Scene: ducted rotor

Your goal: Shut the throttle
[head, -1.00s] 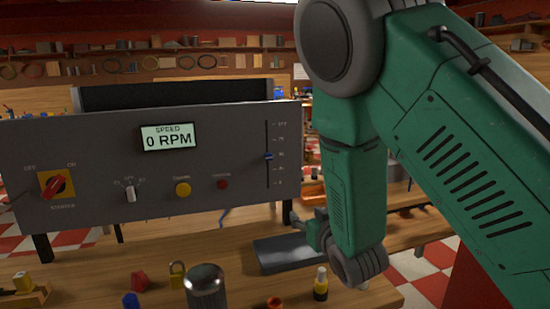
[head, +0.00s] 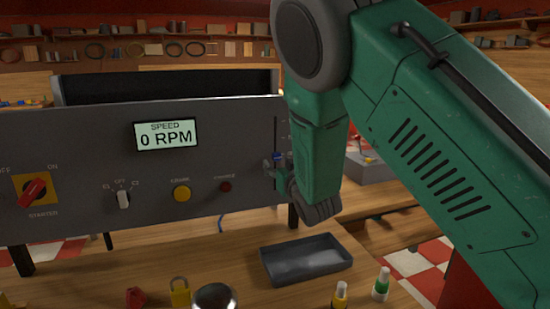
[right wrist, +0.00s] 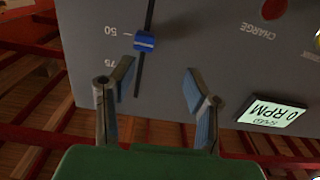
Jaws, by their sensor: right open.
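The throttle is a slider with a blue knob (right wrist: 145,41) on a dark vertical slot in the grey control panel (head: 90,165). In the right wrist view, which shows the panel upside down, the knob sits close to the 50 mark. The knob also shows in the head view (head: 278,156), partly covered by my gripper. My right gripper (right wrist: 158,70) is open and empty. Its fingertips are just short of the knob, which lies between their lines but nearer the left finger in the picture. I cannot tell any contact. My left gripper is not in view.
The speed display (head: 166,134) reads 0 RPM. A red starter switch (head: 32,192), a small selector (head: 123,199), a yellow button (head: 182,193) and a red charge lamp (head: 225,187) are on the panel. A grey tray (head: 305,258) and small bottles stand on the bench in front.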

